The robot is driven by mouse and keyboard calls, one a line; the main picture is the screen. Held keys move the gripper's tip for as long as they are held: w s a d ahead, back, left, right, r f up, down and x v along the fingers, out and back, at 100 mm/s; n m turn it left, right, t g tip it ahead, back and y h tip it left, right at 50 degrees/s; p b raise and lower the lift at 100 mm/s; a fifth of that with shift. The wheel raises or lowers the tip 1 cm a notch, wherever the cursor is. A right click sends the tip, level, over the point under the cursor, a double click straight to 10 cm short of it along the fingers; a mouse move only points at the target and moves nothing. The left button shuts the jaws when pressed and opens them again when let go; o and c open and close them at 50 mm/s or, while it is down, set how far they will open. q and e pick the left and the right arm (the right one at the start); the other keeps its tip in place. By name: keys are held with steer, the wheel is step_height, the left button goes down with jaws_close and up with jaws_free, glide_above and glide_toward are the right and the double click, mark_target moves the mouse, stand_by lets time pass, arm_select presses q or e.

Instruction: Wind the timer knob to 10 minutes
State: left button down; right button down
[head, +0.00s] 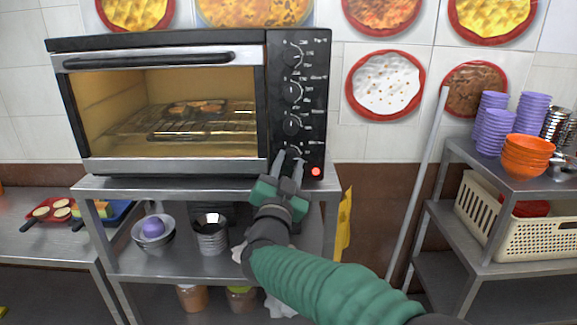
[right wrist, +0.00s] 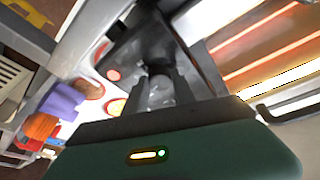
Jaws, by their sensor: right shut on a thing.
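The toaster oven (head: 161,101) stands on a metal shelf unit, with its glass door shut and food on the rack inside. Its black control panel (head: 313,75) carries a column of knobs on the right side. My right gripper (head: 289,162) is at the lowest knob, the timer knob (head: 292,152), with its fingers closed on either side of it. In the right wrist view the fingers (right wrist: 161,92) hold the knob (right wrist: 160,70), which is mostly dark. The pointer and the timer marks are hidden by the fingers. A red light (head: 316,171) glows beside the knob. My left gripper is not in view.
The metal shelf (head: 210,189) holds bowls and metal cups below the oven. At the right, a rack carries purple bowls (head: 496,125), orange bowls (head: 525,155) and a cream basket (head: 515,225). A pole (head: 420,185) leans against the wall between them.

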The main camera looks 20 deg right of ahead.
steer(key=shift+f, duration=0.3)
steer(key=c, duration=1.2)
jaws_free()
steer(key=shift+c, duration=0.2)
steer(key=shift+o, duration=1)
steer(key=shift+r, duration=0.15)
steer(key=v, duration=1.2)
steer(key=shift+b, duration=0.4)
